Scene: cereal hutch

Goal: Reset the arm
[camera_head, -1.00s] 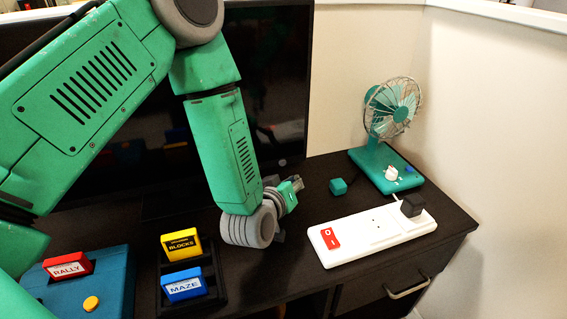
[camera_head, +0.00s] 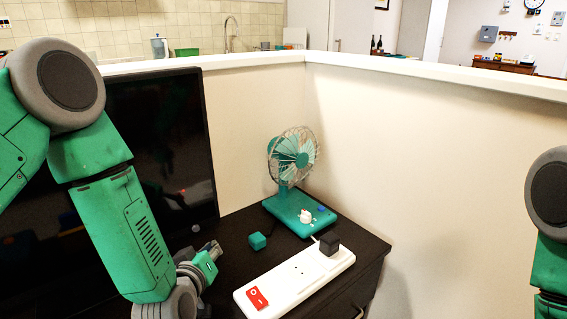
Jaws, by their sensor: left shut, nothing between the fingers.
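My left arm comes in from the left, green with grey joints, and bends down over the dark desk. My left gripper (camera_head: 209,255) is at the left part of the desk, in front of the black screen. It is shut and holds nothing.
A white power strip (camera_head: 284,285) with a red switch and a black plug (camera_head: 329,243) lies on the desk (camera_head: 365,245). A teal fan (camera_head: 292,158) stands behind it. The black screen (camera_head: 170,140) is at the left. Pale partition walls close the back and right.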

